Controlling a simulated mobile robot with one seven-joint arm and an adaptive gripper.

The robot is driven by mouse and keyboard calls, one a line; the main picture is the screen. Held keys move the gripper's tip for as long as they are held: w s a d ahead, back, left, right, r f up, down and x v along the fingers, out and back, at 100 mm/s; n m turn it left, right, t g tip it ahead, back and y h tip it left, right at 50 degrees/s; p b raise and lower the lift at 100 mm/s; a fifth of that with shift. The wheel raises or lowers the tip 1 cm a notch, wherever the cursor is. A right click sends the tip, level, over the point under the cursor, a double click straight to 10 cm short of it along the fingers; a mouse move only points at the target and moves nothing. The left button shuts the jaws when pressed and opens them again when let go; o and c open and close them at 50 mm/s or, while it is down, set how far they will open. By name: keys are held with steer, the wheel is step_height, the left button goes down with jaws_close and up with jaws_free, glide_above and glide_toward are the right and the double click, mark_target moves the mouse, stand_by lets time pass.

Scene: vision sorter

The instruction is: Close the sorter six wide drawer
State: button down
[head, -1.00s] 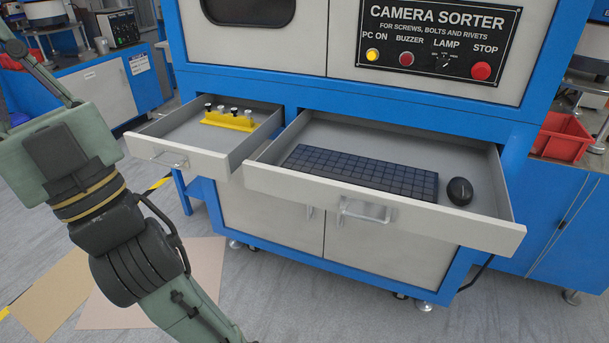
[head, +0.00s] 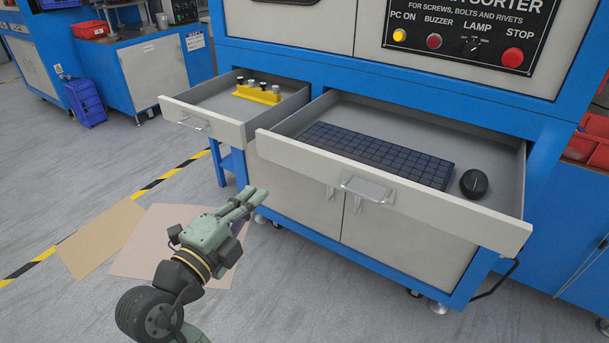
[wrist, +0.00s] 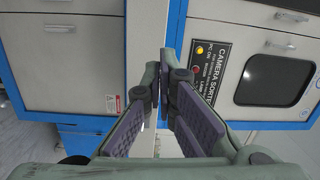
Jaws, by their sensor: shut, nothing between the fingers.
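The wide drawer (head: 400,205) is the right one under the camera sorter (head: 300,22). It is pulled out, with a light front and a bar handle (head: 367,189). A dark keyboard (head: 378,155) and a black mouse (head: 473,183) lie inside. My gripper (head: 254,196) is shut and empty, below and left of the wide drawer's front, apart from the handle in the head view. In the wrist view the fingers (wrist: 163,60) come together before the sorter, which appears turned sideways.
A narrower drawer (head: 215,122) to the left is also open, holding a yellow rack (head: 257,94). Cabinet doors (head: 400,250) are below. Cardboard sheets (head: 150,245) lie on the floor. Open floor is at left; red bins (head: 590,140) are at right.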

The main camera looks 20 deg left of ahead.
mark_target(314, 165)
steer(key=w+d+p, duration=0.1)
steer(key=w+d, duration=0.1)
steer(key=w, duration=0.2)
steer(key=w+d+f+m+h+p, duration=0.1)
steer(key=w+d, duration=0.1)
steer(key=w, duration=0.1)
steer(key=w+d+m+p, duration=0.1)
steer(key=w+d+p, duration=0.1)
steer(key=w, duration=0.2)
steer(key=shift+w+d+f+g+h, duration=0.2)
steer(key=shift+w+g+h, duration=0.15)
steer(key=shift+g+h, duration=0.05)
steer(key=shift+w+d+f, duration=0.15)
steer(key=shift+w, duration=0.35)
